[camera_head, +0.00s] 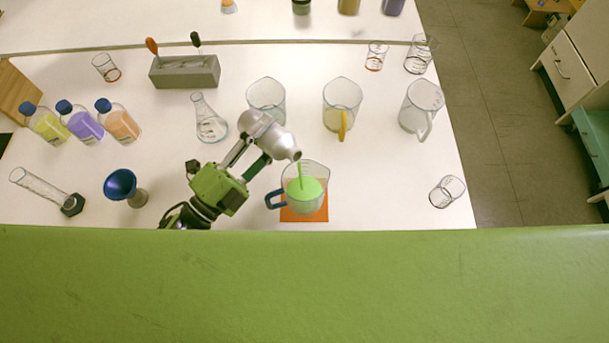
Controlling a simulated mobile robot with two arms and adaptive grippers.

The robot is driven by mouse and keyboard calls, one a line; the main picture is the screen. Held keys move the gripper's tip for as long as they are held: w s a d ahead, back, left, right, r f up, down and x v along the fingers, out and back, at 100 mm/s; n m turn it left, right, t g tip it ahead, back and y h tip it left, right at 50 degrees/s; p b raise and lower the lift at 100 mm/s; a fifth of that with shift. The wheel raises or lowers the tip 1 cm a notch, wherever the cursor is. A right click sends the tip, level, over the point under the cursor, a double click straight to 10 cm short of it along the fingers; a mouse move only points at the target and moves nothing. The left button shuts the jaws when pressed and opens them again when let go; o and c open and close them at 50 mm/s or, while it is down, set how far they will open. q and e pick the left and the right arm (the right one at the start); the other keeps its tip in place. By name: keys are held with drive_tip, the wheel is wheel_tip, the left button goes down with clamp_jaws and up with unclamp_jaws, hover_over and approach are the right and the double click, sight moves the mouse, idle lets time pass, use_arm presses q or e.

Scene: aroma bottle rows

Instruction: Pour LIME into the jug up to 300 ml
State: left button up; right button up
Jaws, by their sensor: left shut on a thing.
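My left gripper (248,157) is shut on a silver-grey bottle (268,136). The bottle is tilted with its mouth pointing right, above the jug with the blue handle (276,200). A thin green stream (299,172) runs from the mouth down into this jug. Bright green liquid (304,189) is inside the jug. Its exact level against the marks is too small to read. The jug stands upright on an orange mat (320,215). No label is readable on the bottle. My right gripper is not in view.
Behind stand three more jugs: a clear one (267,92), one with a yellow handle (344,122) and one at right (420,110). A flask (206,122), a blue funnel (120,184), blue-capped bottles (78,122) and a small beaker (446,191) surround the workspace.

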use_arm(q)
drive_tip(key=shift+s+d+m, duration=0.2)
drive_tip(key=shift+m, duration=0.3)
idle(1.0)
drive_tip(key=shift+m+h, duration=0.4)
idle(5.3)
drive_tip(key=shift+w+a+r+n+y+p, duration=0.15)
drive_tip(key=shift+n+p, duration=0.4)
drive_tip(key=shift+p, duration=0.05)
drive_tip(key=shift+w+a+r+n+y+p, duration=0.1)
drive_tip(key=shift+n+y+p, duration=0.05)
drive_tip(key=shift+n+p, duration=0.45)
drive_tip(key=shift+w+a+n+p, duration=0.15)
drive_tip(key=shift+n+p, duration=0.15)
drive_tip(key=shift+n, duration=0.25)
drive_tip(key=shift+f+y, duration=0.1)
drive_tip(key=shift+y, duration=0.2)
